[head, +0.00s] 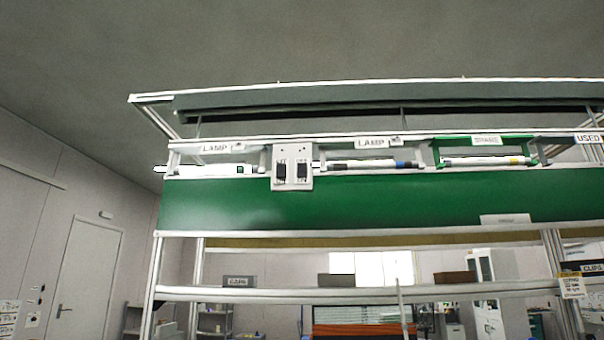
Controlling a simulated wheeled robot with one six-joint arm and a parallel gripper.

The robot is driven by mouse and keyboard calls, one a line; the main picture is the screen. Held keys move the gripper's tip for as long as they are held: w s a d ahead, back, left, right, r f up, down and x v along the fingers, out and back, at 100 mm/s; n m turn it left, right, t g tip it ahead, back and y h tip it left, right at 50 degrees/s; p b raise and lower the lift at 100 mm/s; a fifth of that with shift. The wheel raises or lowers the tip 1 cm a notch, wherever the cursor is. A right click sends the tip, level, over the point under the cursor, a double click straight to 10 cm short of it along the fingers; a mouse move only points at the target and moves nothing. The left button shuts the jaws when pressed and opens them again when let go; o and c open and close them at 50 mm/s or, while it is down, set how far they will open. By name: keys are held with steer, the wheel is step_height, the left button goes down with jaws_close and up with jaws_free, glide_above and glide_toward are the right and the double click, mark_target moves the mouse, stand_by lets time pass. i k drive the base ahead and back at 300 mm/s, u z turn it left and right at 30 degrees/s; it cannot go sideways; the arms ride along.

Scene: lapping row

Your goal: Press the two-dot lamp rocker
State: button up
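A white switch plate (292,184) is fixed to the front of the overhead rail, between two lamp bays. It carries two dark rockers side by side, a left rocker (281,172) and a right rocker (302,172). Small dark marks show above the right rocker and look like two dots, but they are too small to be sure. Fine print on the rockers is not readable. Which way each rocker is tipped cannot be told. My gripper is not in view.
Lamp tubes lie in the left lamp bay (210,170) and right lamp bay (370,164), with a spare bay (487,161) further right. A green panel (400,205) runs below the plate. Rails (340,293) cross lower down. The space in front of the plate looks clear.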

mark_target(301, 166)
steer(key=u, duration=1.85)
steer(key=i, duration=2.7)
steer(key=z, duration=3.05)
